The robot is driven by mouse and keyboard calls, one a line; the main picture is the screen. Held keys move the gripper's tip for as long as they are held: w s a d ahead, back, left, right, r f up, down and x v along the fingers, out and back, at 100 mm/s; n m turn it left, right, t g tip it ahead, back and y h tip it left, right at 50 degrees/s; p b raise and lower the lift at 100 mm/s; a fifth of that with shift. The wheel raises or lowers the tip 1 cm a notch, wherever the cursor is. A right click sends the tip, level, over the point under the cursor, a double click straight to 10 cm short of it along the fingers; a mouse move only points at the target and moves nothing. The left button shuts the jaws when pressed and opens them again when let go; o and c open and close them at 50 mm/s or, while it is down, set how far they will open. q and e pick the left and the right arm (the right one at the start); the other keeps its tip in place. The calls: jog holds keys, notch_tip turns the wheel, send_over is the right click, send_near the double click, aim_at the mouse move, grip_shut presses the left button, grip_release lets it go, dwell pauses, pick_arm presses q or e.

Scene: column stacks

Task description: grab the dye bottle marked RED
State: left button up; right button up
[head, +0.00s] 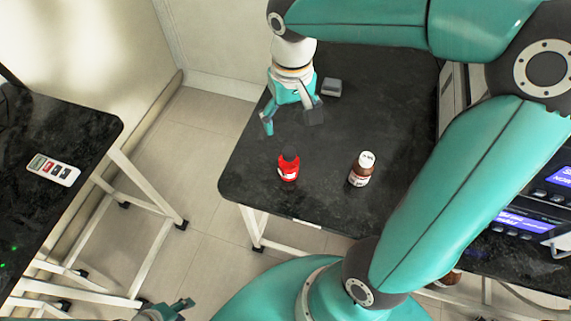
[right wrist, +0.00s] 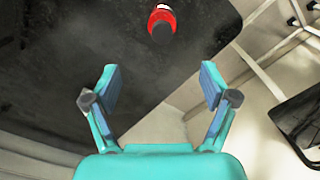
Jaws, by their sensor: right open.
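A red bottle (head: 288,171) with a black cap and a small white label stands upright on the black table (head: 240,180), near its front left part. It also shows at the top of the right wrist view (right wrist: 160,17), beyond my fingertips. The lettering on its label is too small to read. My right gripper (head: 291,119) is open and empty above the table, behind the red bottle and apart from it. Its two spread fingers show in the right wrist view (right wrist: 160,86). My left gripper (head: 178,308) is at the bottom edge, partly cut off; its jaw state is unclear.
A brown bottle (head: 359,174) with a white cap and label stands right of the red one, with a clear gap between. A small grey block (head: 331,87) lies behind my right gripper. A second dark table (head: 90,125) at left holds a white rack (head: 53,169).

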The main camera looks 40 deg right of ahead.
aim_at(289, 160)
jog(key=f, duration=1.5)
jog(key=shift+s+a+b, duration=0.1)
jog(key=shift+a+b, duration=0.1)
jog(key=shift+b, duration=0.2)
jog(key=c, duration=1.4)
